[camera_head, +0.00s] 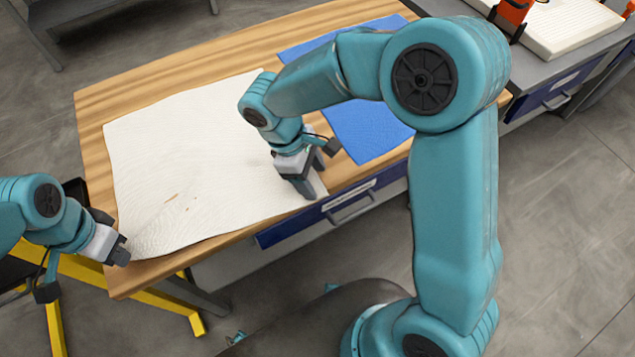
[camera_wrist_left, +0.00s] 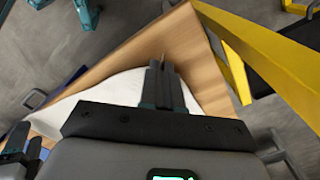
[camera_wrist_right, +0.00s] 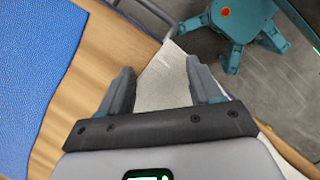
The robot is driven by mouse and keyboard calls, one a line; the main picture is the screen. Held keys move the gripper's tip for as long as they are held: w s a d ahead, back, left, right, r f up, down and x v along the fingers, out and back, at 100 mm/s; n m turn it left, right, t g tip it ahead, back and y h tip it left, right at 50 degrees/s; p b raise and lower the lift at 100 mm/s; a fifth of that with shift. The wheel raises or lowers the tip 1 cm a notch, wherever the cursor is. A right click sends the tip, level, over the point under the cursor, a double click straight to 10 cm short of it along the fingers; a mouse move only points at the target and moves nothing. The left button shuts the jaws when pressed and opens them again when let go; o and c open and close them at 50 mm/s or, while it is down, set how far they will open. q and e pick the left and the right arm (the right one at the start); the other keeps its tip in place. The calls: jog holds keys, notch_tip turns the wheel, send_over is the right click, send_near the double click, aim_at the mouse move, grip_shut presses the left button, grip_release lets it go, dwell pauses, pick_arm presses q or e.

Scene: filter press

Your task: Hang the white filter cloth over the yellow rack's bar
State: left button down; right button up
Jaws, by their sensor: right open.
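The white filter cloth (camera_head: 190,150) lies spread over the left part of the wooden table (camera_head: 150,85), with creases towards its front left corner. My left gripper (camera_head: 122,252) is at that corner; in the left wrist view its fingers (camera_wrist_left: 162,65) are together, with cloth running to them from both sides. My right gripper (camera_head: 312,188) is open at the front right corner of the cloth; in the right wrist view the cloth's corner (camera_wrist_right: 163,85) shows between its spread fingers (camera_wrist_right: 162,82). The yellow rack (camera_head: 170,302) stands left of the table, partly hidden by my left arm; it also shows in the left wrist view (camera_wrist_left: 265,50).
A blue cloth (camera_head: 368,135) lies on the table right of the white one, partly behind my right arm. A blue drawer (camera_head: 345,205) with a handle is under the table's front edge. A second bench (camera_head: 535,75) carrying a white slab stands at the upper right.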

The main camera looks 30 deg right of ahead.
jog(key=shift+f, duration=0.15)
jog(key=shift+c, duration=0.5)
jog(key=shift+s, duration=0.1)
grip_shut()
notch_tip(320, 180, up, 5)
jog(key=shift+f, duration=0.1)
jog(key=shift+d, duration=0.1)
